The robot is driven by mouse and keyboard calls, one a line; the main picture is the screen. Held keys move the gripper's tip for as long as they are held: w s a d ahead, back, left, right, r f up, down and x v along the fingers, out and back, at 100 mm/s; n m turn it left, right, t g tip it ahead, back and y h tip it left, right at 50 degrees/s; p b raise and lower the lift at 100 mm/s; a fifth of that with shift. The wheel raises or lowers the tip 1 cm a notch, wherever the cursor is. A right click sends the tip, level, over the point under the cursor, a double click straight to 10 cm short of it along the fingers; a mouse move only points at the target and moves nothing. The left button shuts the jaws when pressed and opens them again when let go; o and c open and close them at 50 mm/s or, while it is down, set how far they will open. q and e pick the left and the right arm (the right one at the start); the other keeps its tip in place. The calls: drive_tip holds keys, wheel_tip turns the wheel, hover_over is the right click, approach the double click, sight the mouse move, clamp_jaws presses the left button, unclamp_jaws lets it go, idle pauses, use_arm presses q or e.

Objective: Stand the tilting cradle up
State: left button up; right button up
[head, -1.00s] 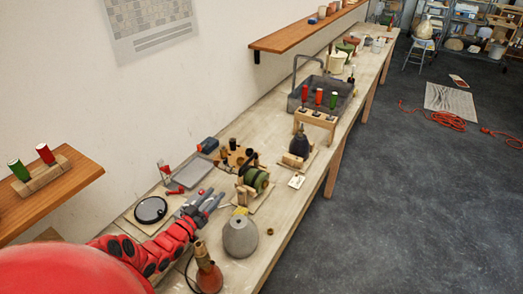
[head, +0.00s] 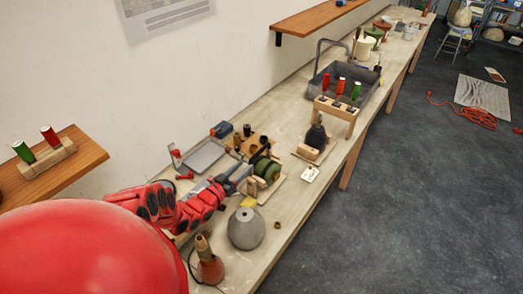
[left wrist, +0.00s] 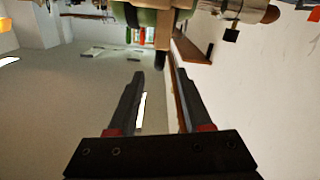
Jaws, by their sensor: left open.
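A wooden frame with a thick green round body (head: 266,170) stands on a small board on the bench; it looks like the tilting cradle, but its exact tilt is hard to tell. My left gripper (head: 240,174) is just left of it, jaws open and apparently empty. In the left wrist view the two dark fingers (left wrist: 160,76) are spread, with the green body (left wrist: 148,18) and a wooden post (left wrist: 162,38) beyond the tips. Contact is not visible. My right gripper is not in view.
A grey rounded lamp base (head: 246,230) and a brown cone-topped piece (head: 208,262) stand near the front edge. A grey tray (head: 200,157) lies behind. A dark bulbous piece on a wooden stand (head: 313,140) and a rack of coloured spools (head: 338,108) are farther right.

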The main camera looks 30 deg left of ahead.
sight(251, 161)
use_arm(q)
drive_tip(key=shift+w+d+r, duration=0.1)
drive_tip(key=shift+w+d, duration=0.05)
drive_tip(key=shift+w, duration=0.6)
drive_tip(key=shift+w+d, duration=0.1)
drive_tip(key=shift+w, duration=0.65)
drive_tip(key=w+b, duration=0.2)
drive_tip(key=w, duration=0.1)
drive_tip(key=w+b, duration=0.1)
drive_tip(key=shift+w+d+f, duration=0.1)
drive_tip(key=shift+w+f, duration=0.2)
drive_tip(key=shift+f, duration=0.05)
drive_tip(key=shift+w+r, duration=0.3)
drive_tip(key=shift+w, duration=0.45)
drive_tip(key=shift+w+d, duration=0.1)
drive_tip(key=shift+w, duration=0.3)
drive_tip(key=shift+w+f, duration=0.1)
drive_tip(key=shift+w, duration=0.2)
drive_tip(key=shift+w+r+p, duration=0.2)
drive_tip(key=shift+w+p, duration=0.1)
drive_tip(key=shift+w, duration=0.15)
drive_tip(key=shift+w+f, duration=0.1)
drive_tip(key=shift+c, duration=0.3)
clamp_jaws()
